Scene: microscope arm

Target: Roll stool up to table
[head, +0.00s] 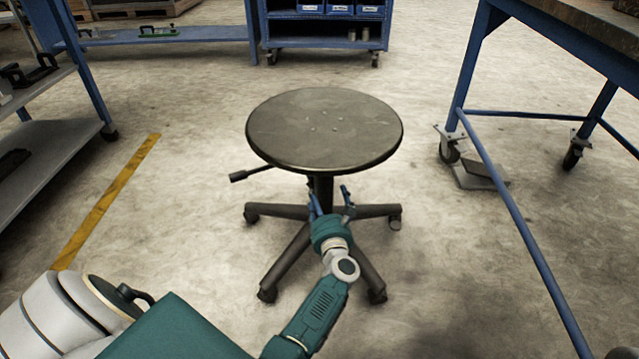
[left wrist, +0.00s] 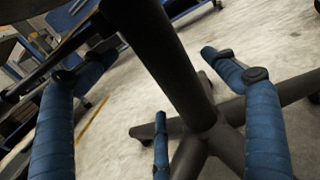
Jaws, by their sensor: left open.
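The stool has a round dark seat (head: 325,130), a central column, a side lever and a five-star base on casters. It stands upright on the floor in the middle of the head view. My left gripper (head: 331,200) is under the front of the seat, with its fingers open at the column. In the left wrist view, the dark column (left wrist: 172,62) runs between the spread blue fingers, which do not close on it. The table (head: 600,22), with a worn top and blue frame, stands at the right, apart from the stool. My right gripper is not in view.
A blue wheeled cabinet (head: 325,32) with bins stands at the back. A grey shelf (head: 45,150) is at the left, near a yellow floor line (head: 108,200).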

